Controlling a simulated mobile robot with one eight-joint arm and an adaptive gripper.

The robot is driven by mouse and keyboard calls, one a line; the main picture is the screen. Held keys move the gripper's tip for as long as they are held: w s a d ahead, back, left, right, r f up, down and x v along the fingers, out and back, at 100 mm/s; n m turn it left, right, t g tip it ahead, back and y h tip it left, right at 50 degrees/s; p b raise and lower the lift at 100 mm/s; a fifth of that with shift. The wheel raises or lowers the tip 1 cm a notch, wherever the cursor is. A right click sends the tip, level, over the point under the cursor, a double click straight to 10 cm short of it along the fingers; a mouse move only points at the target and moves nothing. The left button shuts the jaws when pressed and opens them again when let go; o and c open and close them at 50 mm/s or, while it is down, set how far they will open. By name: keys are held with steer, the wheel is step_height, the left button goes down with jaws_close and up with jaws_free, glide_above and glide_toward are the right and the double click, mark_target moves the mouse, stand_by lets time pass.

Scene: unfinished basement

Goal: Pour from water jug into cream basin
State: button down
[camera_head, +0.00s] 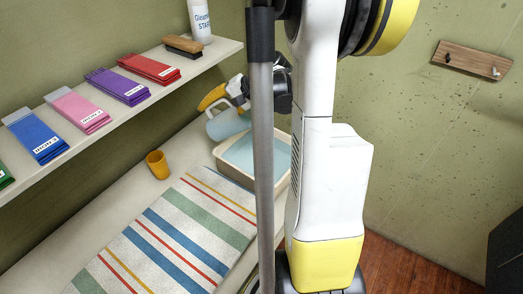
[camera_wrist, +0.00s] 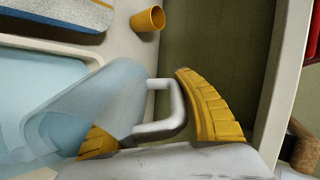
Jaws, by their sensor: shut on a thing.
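The water jug (camera_head: 228,125) is pale blue with a light grey handle. In the head view it is beside and partly over the back left of the cream basin (camera_head: 232,173), and looks tilted. My gripper (camera_head: 230,93) is shut on the jug's handle, with yellow fingers on either side of it. In the wrist view the translucent jug (camera_wrist: 95,98) overlaps the basin (camera_wrist: 72,50), and the handle lies between my gripper's fingers (camera_wrist: 145,108). The basin shows a light blue surface inside. My column hides part of the basin. I cannot tell whether water is flowing.
An orange cup (camera_head: 157,164) stands on the counter left of the basin, near a striped mat (camera_head: 170,240). A shelf (camera_head: 100,135) above holds several coloured packets, a brush (camera_head: 184,45) and a white bottle (camera_head: 200,22). A peg rack (camera_head: 472,60) hangs on the right wall.

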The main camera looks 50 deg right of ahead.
mark_target(222, 113)
steer(key=shift+s+d+r+t+y+b, duration=0.15)
steer(key=shift+s+t+y+b, duration=0.15)
steer(key=shift+t+b, duration=0.4)
steer(key=shift+s+d+r+t+y+b, duration=0.15)
steer(key=shift+s+t+y+b, duration=0.2)
steer(key=shift+b, duration=0.6)
steer(key=shift+s+d+f+t+y+b, duration=0.1)
steer(key=shift+s+d+t+y+b, duration=0.45)
steer(key=shift+b, duration=0.75)
steer(key=shift+s+f+t+y+b, duration=0.1)
steer(key=shift+s+t+b, duration=0.25)
steer(key=shift+t+b, duration=0.65)
steer(key=shift+s+d+r, duration=0.15)
steer(key=shift+s+r, duration=0.05)
steer(key=shift+r, duration=0.1)
steer(key=shift+s+r+y, duration=0.2)
steer(key=shift+y, duration=0.1)
steer(key=shift+s+d+r+t, duration=0.15)
steer(key=shift+d+t, duration=0.1)
steer(key=shift+t, duration=0.05)
stand_by(0.4)
